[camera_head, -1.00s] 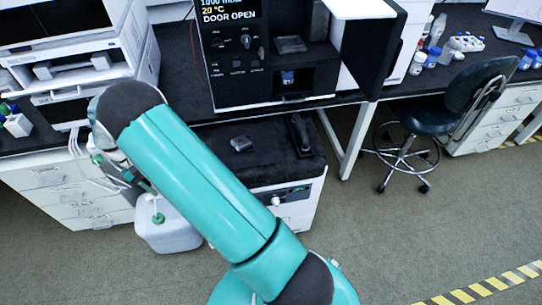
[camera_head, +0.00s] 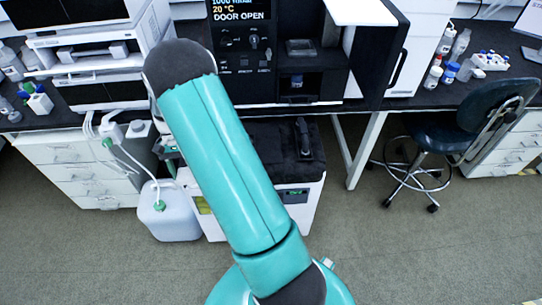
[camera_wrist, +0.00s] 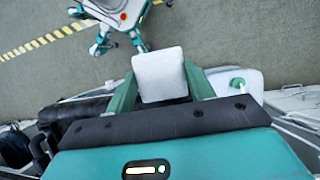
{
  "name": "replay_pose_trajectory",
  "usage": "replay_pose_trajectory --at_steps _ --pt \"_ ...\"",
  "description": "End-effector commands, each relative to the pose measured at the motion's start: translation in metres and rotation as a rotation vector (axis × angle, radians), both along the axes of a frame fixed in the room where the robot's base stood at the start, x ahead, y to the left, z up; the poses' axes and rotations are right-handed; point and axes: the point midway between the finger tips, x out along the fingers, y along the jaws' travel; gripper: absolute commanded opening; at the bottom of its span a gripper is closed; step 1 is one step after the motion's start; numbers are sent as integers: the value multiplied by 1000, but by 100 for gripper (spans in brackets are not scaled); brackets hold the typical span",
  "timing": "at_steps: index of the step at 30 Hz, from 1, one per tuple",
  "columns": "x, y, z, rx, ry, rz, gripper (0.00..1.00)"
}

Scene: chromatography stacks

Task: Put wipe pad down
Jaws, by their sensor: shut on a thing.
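The wipe pad (camera_wrist: 160,73) is a white, soft-looking block in the wrist view. My gripper (camera_wrist: 161,84) has its two green fingers on either side of the pad and is shut on it. In the head view my own teal arm hides the pad and most of the gripper.
A low white unit with a black top (camera_head: 292,150) stands below the bench, partly behind my arm. A white jug (camera_head: 168,212) with a green cap stands on the floor beside it. A dark stool (camera_head: 455,120) is at right. An instrument reading DOOR OPEN (camera_head: 275,60) sits on the bench.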

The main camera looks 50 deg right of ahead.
Motion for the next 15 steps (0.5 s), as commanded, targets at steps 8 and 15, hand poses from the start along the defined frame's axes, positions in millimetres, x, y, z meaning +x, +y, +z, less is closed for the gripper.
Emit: replay_pose_trajectory --at_steps 8,15 --pt "-76 -94 34 -6 -66 -829 32" --pt "-141 -143 52 -43 -111 -1431 32"
